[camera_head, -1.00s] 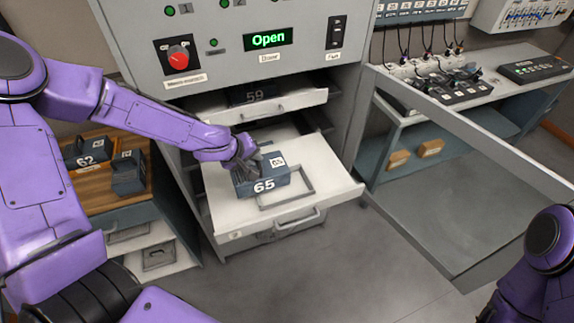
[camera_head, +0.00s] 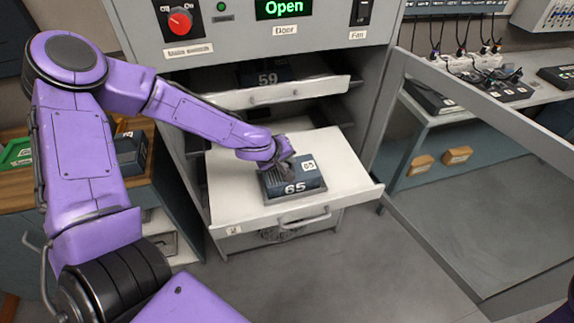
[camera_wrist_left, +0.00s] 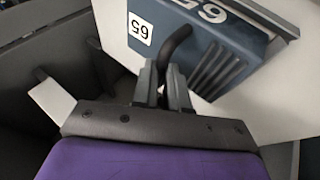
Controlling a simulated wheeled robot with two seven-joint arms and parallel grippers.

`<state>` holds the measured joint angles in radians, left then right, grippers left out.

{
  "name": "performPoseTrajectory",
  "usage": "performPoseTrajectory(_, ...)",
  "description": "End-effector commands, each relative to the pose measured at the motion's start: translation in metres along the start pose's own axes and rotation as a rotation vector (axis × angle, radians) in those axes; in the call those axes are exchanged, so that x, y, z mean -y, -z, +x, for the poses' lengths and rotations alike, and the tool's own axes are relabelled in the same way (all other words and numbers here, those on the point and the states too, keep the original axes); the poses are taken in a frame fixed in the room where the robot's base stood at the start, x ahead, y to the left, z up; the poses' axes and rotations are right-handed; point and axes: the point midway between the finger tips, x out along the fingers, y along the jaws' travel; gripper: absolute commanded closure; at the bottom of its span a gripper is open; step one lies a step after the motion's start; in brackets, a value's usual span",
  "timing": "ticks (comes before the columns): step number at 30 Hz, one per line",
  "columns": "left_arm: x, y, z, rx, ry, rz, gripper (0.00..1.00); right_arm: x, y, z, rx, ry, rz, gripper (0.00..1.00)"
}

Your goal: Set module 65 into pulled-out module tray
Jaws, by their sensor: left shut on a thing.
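Module 65 (camera_head: 300,187) is a dark blue-grey box with a white "65" on its front and a white label on top. It is over the middle of the white pulled-out module tray (camera_head: 345,170), where it hides the tray's raised outline. I cannot tell whether it rests fully on the tray or is slightly above it. My left gripper (camera_head: 284,163) is shut on the module's dark handle. In the left wrist view the fingers (camera_wrist_left: 163,85) close around the handle, beside the module's ribbed top (camera_wrist_left: 225,50). My right gripper is out of view.
Another tray with module 59 (camera_head: 268,77) sits above in the cabinet. The open cabinet door (camera_head: 480,95) stands to the right. A wooden-topped side table (camera_head: 20,185) with a green tray (camera_head: 15,153) and another module (camera_head: 130,155) is at the left.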

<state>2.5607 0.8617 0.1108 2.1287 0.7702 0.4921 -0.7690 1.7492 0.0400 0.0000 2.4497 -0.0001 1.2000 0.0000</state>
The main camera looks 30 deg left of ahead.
Motion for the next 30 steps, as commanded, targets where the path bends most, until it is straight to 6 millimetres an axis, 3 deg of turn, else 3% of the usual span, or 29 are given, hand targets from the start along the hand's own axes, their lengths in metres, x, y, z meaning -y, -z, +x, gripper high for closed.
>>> performPoseTrajectory(9,0.0,0.0,0.001,-0.001,-0.002,0.002,1.0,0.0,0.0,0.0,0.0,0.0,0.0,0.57)
performPoseTrajectory(10,0.001,0.0,0.001,0.0,0.001,0.001,0.77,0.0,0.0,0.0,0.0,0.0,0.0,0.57)
performPoseTrajectory(12,0.001,0.0,0.0,0.0,0.002,0.0,0.61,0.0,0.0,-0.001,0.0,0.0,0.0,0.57)
performPoseTrajectory(23,-0.001,0.002,-0.008,-0.001,0.0,-0.001,0.61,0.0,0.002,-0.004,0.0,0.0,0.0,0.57)
performPoseTrajectory(30,-0.004,0.003,-0.063,-0.004,-0.002,0.002,0.61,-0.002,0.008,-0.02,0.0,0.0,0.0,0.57)
